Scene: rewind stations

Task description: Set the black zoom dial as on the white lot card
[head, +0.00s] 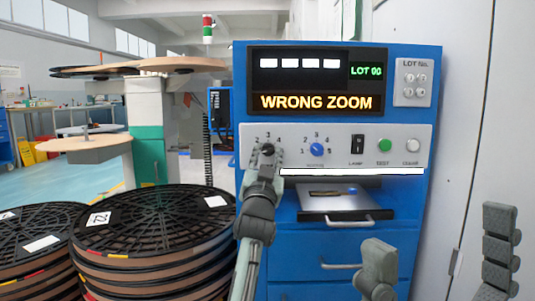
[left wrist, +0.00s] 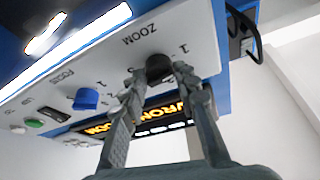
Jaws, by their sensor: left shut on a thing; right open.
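The black zoom dial (head: 267,147) is on the white control panel (head: 375,133) of the blue machine, left of the blue focus dial (head: 316,149). My left gripper (head: 267,153) is shut on the zoom dial. In the left wrist view its fingers stand either side of the black dial (left wrist: 160,67). The dial's pointer is too small to read. The display (head: 316,102) reads WRONG ZOOM and LOT 00. I cannot make out a readable white lot card; white labels, one with a dark mark (head: 98,219), lie on the reels. My right gripper (head: 440,250) is open and empty at lower right.
The panel also has a lamp switch (head: 357,144), a green test button (head: 385,146) and a white button (head: 413,146). A LOT No. plate (head: 413,82) is at upper right. A metal drawer or tray (head: 333,200) sits below. Stacked black reels (head: 150,235) stand at left.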

